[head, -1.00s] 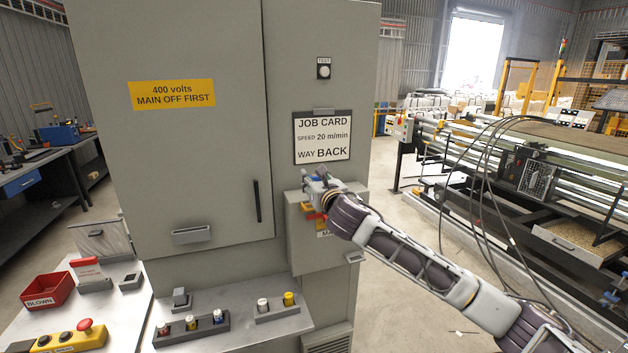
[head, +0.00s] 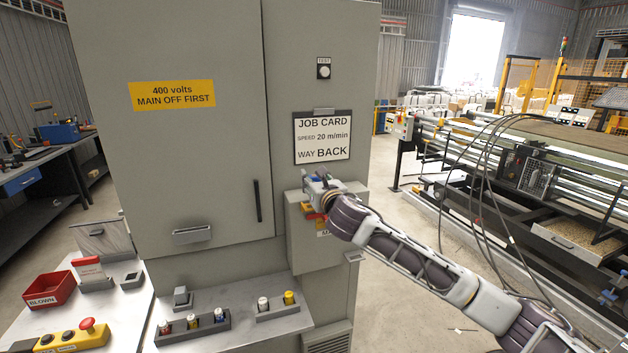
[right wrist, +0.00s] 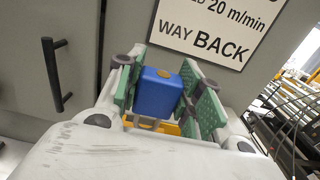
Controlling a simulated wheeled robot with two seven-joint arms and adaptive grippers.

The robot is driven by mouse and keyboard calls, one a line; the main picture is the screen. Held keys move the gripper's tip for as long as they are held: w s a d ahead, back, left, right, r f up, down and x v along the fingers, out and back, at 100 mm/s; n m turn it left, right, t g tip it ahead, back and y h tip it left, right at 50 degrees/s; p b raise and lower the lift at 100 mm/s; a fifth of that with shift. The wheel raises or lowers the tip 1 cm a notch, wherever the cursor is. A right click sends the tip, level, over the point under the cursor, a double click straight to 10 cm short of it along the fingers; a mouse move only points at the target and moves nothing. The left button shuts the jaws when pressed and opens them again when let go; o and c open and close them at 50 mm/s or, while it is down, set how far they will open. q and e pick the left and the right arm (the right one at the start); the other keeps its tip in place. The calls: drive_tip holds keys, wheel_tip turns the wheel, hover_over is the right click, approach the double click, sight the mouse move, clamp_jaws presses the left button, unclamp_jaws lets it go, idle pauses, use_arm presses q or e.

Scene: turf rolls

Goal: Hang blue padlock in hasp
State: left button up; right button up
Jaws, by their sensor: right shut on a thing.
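The blue padlock (right wrist: 158,92) sits between the green finger pads of my right gripper (right wrist: 165,95) in the right wrist view, with part of its metal shackle (right wrist: 147,123) showing below the body. In the head view my right gripper (head: 315,183) is shut on it, at the top of the grey switch box (head: 333,258) on the cabinet. A red and yellow switch part (head: 312,213) shows just below the gripper. The hasp cannot be made out, and whether the shackle is through anything cannot be told. My left gripper is not in view.
The grey cabinet (head: 190,60) stands in front, with a job card (head: 323,137) above the gripper and a door handle (head: 257,200) to its left. A bench with fuses (head: 220,316), a red bin (head: 48,290) and a yellow button box (head: 70,338) lies below.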

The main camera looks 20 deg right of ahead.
drive_tip(key=shift+p, duration=0.9)
idle(1.1)
drive_tip(key=shift+f+b, duration=1.1)
drive_tip(key=shift+f, duration=1.45)
idle(1.2)
drive_tip(key=o, duration=1.1)
drive_tip(key=shift+o, duration=0.2)
drive_tip(key=s, duration=1.2)
drive_tip(key=shift+d, duration=0.2)
